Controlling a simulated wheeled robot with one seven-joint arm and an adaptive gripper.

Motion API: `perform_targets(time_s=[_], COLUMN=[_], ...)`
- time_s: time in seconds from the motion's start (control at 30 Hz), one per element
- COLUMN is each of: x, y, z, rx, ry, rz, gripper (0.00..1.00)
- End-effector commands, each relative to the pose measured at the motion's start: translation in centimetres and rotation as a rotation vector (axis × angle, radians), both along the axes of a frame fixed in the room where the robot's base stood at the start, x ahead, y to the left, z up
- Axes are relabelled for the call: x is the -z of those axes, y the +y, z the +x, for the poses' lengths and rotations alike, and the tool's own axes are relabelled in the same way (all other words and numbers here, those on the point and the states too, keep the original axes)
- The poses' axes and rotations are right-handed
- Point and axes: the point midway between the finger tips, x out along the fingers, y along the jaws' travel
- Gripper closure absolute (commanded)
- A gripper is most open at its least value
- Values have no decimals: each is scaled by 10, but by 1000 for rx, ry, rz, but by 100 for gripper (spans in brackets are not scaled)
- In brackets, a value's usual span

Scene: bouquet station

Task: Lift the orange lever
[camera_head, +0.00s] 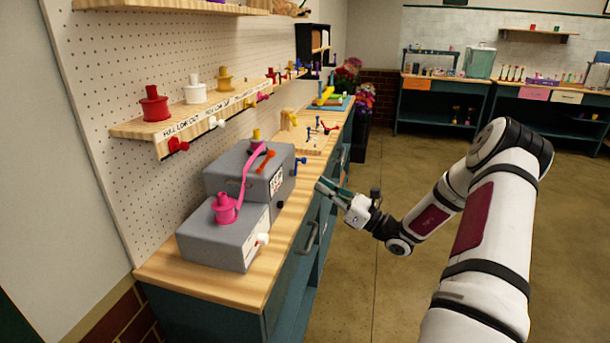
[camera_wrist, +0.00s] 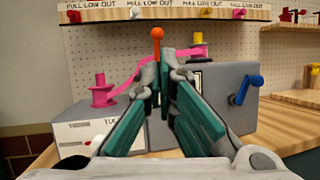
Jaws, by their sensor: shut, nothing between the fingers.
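The orange lever (camera_head: 265,161) is on the taller grey box (camera_head: 228,172) on the workbench. In the wrist view its round orange knob (camera_wrist: 157,34) stands up just beyond my fingertips; its lower part is hidden behind them. My gripper (camera_head: 322,187) has teal fingers and is off the bench's front edge, to the right of the boxes, pointing toward them. In the wrist view my gripper (camera_wrist: 164,78) has its tips together with nothing seen between them, apart from the lever.
A pink spool (camera_head: 226,208) sits on the lower grey box (camera_head: 215,244), and a pink ribbon (camera_head: 250,170) runs up past the lever. A blue lever (camera_wrist: 246,88) sticks out at the right. A shelf with spools (camera_head: 190,112) hangs above. The floor (camera_head: 365,280) is open.

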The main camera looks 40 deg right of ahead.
Motion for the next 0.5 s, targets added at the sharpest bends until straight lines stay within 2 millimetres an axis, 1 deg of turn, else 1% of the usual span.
perform_targets(time_s=[0.17,0.5], x=[-13,-39], y=[13,39], z=[24,78], rx=[-3,-2], ry=[-1,-2], rz=[-2,-1], gripper=[100,100])
